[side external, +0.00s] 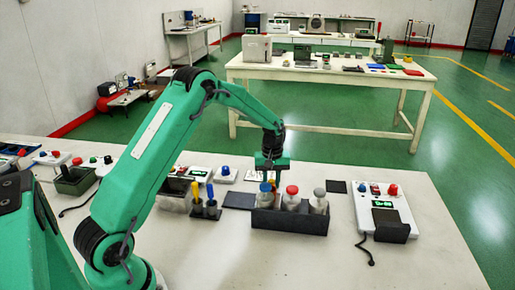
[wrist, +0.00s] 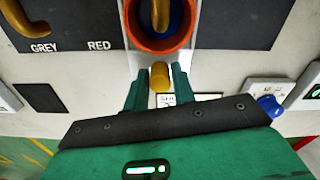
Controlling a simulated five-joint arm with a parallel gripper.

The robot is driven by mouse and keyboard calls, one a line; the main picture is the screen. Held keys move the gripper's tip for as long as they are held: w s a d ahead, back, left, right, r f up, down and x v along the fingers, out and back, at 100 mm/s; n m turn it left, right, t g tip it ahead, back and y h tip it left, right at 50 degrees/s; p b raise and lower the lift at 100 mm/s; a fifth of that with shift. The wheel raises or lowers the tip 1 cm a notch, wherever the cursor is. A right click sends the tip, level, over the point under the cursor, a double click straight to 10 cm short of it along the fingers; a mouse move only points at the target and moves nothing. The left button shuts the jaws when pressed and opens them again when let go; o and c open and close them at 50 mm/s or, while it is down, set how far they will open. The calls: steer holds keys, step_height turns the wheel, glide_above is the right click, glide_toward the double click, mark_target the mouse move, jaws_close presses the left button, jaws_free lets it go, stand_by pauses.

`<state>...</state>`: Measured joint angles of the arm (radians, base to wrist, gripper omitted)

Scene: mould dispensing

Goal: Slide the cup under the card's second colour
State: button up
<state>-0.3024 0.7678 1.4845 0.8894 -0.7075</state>
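The cup (wrist: 158,45) has an orange rim and a blue inside, with a yellow hooked spout above it. A short yellow peg (wrist: 160,77) sticks out from the cup towards me. My gripper (wrist: 160,72) has a finger on each side of this peg, with a narrow gap showing at each finger. In the side view my gripper (side external: 271,168) is low by the blue-capped bottle (side external: 265,187). Red-capped (side external: 292,191) and grey-capped (side external: 319,194) bottles stand beside it in a dark rack (side external: 290,222). The white card (wrist: 168,99) is mostly hidden behind my gripper; its text is unreadable.
Labels GREY (wrist: 41,48) and RED (wrist: 99,46) mark the dark panel left of the cup. A blue knob (wrist: 270,104) sits on a white box at right. A control box (side external: 384,208) with a red button is right of the rack.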

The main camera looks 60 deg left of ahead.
jaws_close()
steer(key=shift+w+d, duration=0.1)
steer(key=w+d, duration=1)
steer(key=d, duration=0.1)
steer(key=shift+w, duration=0.4)
steer(key=shift+o, duration=2)
jaws_free()
steer(key=shift+w, duration=0.1)
steer(key=shift+o, duration=0.4)
steer(key=shift+a, duration=0.1)
steer(key=shift+r, duration=0.15)
